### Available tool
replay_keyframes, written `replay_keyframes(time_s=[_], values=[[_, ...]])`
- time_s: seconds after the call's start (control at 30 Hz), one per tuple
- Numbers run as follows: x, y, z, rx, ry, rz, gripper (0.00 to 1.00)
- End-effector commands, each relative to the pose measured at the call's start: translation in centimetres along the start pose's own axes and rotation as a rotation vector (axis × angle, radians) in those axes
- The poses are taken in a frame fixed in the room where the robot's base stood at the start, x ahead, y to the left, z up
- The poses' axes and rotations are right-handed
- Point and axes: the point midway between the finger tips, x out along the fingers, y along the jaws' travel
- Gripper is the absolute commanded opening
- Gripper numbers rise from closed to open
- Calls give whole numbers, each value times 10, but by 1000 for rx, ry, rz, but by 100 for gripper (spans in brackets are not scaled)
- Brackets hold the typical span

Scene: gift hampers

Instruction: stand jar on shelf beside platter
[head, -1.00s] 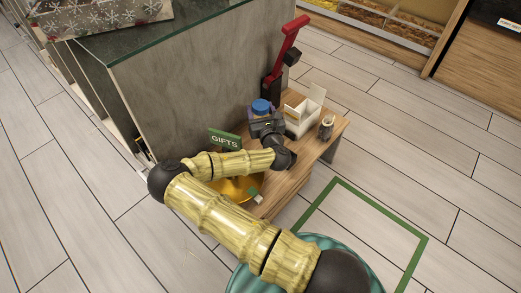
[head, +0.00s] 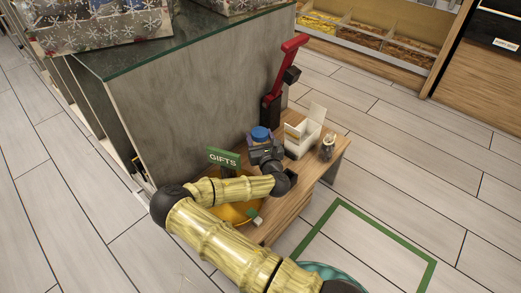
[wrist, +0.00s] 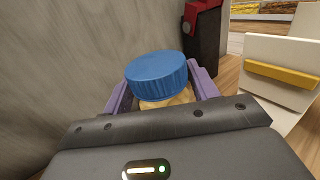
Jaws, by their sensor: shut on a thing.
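The jar has a blue lid and shows in the head view (head: 260,133) and large in the wrist view (wrist: 157,75). My gripper (head: 264,150) is shut on the jar, with a purple finger on each side in the wrist view (wrist: 160,88). The jar is upright; its lower body is mostly hidden by my gripper. It is over the wooden shelf (head: 318,172), and I cannot tell whether its base touches. The golden platter (head: 236,213) lies on the shelf nearer the camera, partly hidden by my arm.
A white open box (head: 303,138) stands just right of the jar, with a small dark jar-like item (head: 327,148) beyond it. A red-handled device (head: 283,75) stands behind. A green GIFTS sign (head: 224,158) is left of my gripper. A grey panel (head: 190,95) bounds the left.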

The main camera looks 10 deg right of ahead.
Motion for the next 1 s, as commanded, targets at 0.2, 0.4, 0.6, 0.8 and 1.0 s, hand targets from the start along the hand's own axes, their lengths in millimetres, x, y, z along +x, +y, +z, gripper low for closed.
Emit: replay_keyframes(time_s=[0.2,0.4,0.6,0.8,1.0], values=[[0,-1,-8,0,-2,-1,25],[0,-1,-42,1,-1,-2,25],[0,-1,-49,0,-4,-3,25],[0,-1,-49,0,-3,-3,25],[0,-1,-52,1,-1,-2,76]])
